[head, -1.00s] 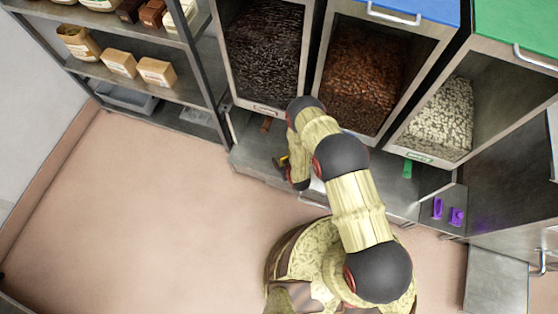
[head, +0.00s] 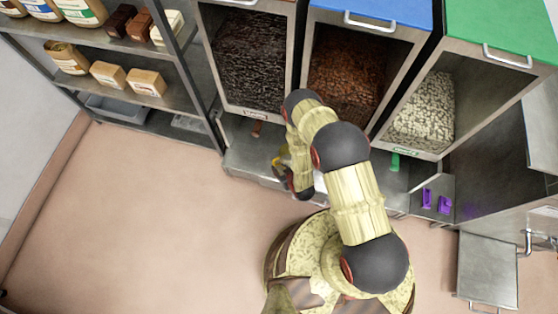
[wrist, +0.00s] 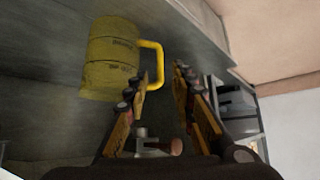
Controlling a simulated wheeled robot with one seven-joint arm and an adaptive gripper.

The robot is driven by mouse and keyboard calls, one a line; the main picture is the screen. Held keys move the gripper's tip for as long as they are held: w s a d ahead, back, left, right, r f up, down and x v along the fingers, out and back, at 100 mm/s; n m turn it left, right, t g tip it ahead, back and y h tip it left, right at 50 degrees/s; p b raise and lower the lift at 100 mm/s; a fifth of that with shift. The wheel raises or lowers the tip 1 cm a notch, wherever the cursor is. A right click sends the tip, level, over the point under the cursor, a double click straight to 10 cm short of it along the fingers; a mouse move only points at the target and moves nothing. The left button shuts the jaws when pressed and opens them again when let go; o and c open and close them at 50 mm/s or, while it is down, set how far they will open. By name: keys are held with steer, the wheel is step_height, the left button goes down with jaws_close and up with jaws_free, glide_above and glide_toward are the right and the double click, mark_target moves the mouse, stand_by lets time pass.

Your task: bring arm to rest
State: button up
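My arm reaches up from its base in the head view, bent over toward the ledge under the bins. A yellow mug-like container (wrist: 112,58) with a yellow handle is just beyond and left of the fingers. Its handle is close to the left fingertip; I cannot tell whether they touch. In the head view the gripper is mostly hidden by the arm, and a small yellow part (head: 277,161) shows beside it.
Bins of dark (head: 252,60), brown (head: 347,72) and pale pieces (head: 428,105) stand behind the arm. A shelf with boxes (head: 108,73) is at left. Purple items (head: 427,198) and a green tag (head: 395,162) are at right. The floor (head: 130,220) at left is clear.

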steer(key=s+d+f+g+h, duration=0.2)
steer(key=s+d+g, duration=0.15)
steer(key=s, duration=0.35)
steer(key=s+d+f+g+h, duration=0.1)
steer(key=s+d+g, duration=0.1)
steer(key=s+g, duration=0.35)
steer(key=w+d+r+m+g+h, duration=0.1)
steer(key=d+r+m, duration=0.1)
steer(key=r, duration=1.9)
steer(key=w+d+r+m+g+h, duration=0.1)
steer(key=d+r, duration=0.2)
steer(key=r, duration=1.8)
steer(key=s+d+r+t, duration=0.1)
steer(key=s+r+t, duration=0.1)
steer(key=r, duration=1)
steer(key=s+d+r+m+t+p, duration=0.1)
steer(key=s+r+t, duration=0.2)
steer(key=r, duration=0.9)
steer(key=s+d+r+m+t+y+p, duration=0.1)
steer(key=s+d+r+t, duration=0.1)
steer(key=r, duration=1.1)
steer(key=shift+s+t, duration=0.5)
steer(key=shift+t, duration=0.3)
